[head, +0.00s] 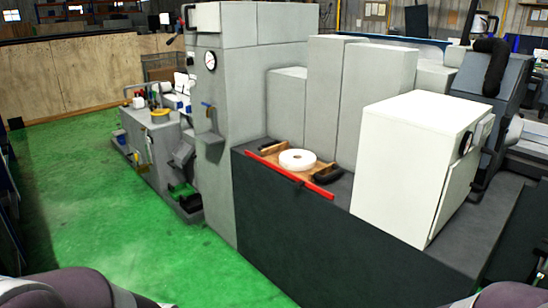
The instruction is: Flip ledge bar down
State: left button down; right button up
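A long red bar (320,191), which looks like the ledge bar, runs along the front edge of the dark ledge (258,172) of the grinder. It slants down to the right in the head view. It seems raised slightly at the ledge's top edge; whether it is hinged there I cannot tell. Behind it a white round disc (297,157) with a central hole lies on a wooden board. A black handle-like piece (328,173) sits at the board's right end. Only parts of my arms show at the bottom edge; neither gripper is in view.
A white cabinet box (410,150) stands on the ledge right of the bar. Tall grey machine housings (325,95) rise behind it. The dark front panel (310,225) drops to the green floor (90,200), which is open at left. A grey bench with tools (155,140) stands farther left.

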aim_at(284, 172)
jog(key=i+j+z, duration=0.15)
jog(key=z, duration=0.35)
jog(key=i+j+z, duration=0.25)
jog(key=z, duration=0.2)
jog(key=i+j, duration=0.25)
jog(key=i+j+z, duration=0.1)
jog(key=j, duration=0.4)
jog(key=i+j+z, duration=0.1)
jog(key=i+j, duration=0.4)
jog(key=j, duration=0.3)
jog(key=i+j+z, duration=0.1)
jog(key=j, duration=0.3)
jog(key=i+j, duration=0.3)
jog(key=i+j+z, duration=0.1)
jog(key=j, duration=0.45)
jog(key=i+j+z, duration=0.1)
jog(key=i+j, duration=0.15)
jog(key=j, duration=0.15)
